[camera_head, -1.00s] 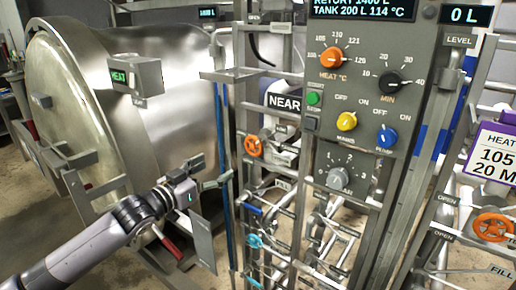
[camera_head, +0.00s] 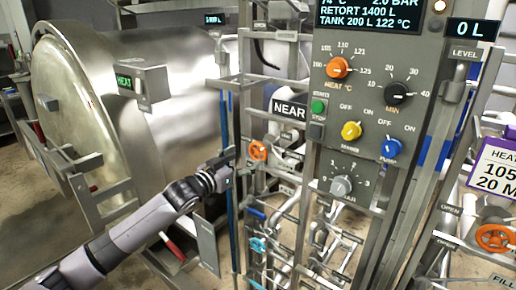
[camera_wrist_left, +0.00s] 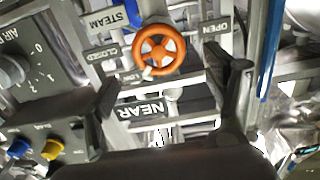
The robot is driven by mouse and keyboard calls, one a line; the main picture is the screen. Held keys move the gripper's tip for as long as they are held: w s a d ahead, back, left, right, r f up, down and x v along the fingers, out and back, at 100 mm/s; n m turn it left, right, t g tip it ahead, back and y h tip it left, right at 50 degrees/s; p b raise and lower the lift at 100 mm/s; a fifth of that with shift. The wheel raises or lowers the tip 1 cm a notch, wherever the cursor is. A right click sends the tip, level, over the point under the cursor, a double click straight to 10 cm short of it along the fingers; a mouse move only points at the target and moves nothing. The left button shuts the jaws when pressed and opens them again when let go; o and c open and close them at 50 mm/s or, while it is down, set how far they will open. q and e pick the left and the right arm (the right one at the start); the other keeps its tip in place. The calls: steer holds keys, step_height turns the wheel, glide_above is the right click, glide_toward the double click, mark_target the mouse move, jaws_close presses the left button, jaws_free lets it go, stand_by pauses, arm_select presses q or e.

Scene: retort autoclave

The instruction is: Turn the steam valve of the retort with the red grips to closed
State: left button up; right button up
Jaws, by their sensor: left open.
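The orange steam valve wheel (camera_head: 257,150) sits on the pipework left of the control panel. In the left wrist view the orange wheel (camera_wrist_left: 158,50) is ahead, between signs reading STEAM, CLOSED (camera_wrist_left: 104,54) and OPEN (camera_wrist_left: 217,28). A NEAR sign (camera_wrist_left: 152,109) is below it there. My left gripper (camera_head: 230,163) is just left of and slightly below the wheel. In the left wrist view its fingers (camera_wrist_left: 168,72) are spread wide, with nothing held between them. The retort (camera_head: 140,110) is a large steel drum at left; a red grip (camera_head: 173,247) shows low on it. My right gripper is out of view.
The control panel (camera_head: 364,130) with coloured knobs stands right of the wheel. Its display reads TANK 200 L 122 °C. Blue vertical pipes (camera_head: 231,200) and metal rails surround the wheel closely. Another orange wheel (camera_head: 494,238) is at far right.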

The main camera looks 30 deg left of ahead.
mark_target(257, 152)
arm_select(q)
steer(key=shift+w+d+p, duration=0.15)
steer(key=shift+w+p, duration=0.3)
steer(key=shift+w, duration=1.3)
steer(key=shift+w+d+p, duration=0.15)
steer(key=shift+w+p, duration=0.25)
steer(key=shift+w, duration=1.3)
steer(key=c, duration=1.1)
steer(key=shift+c, duration=0.2)
steer(key=shift+m, duration=0.4)
steer(key=m, duration=0.4)
steer(key=shift+d, duration=0.1)
steer(key=shift+d+m+p, duration=0.1)
steer(key=shift+m+p, duration=0.25)
steer(key=shift+m, duration=1.75)
steer(key=shift+f, duration=0.1)
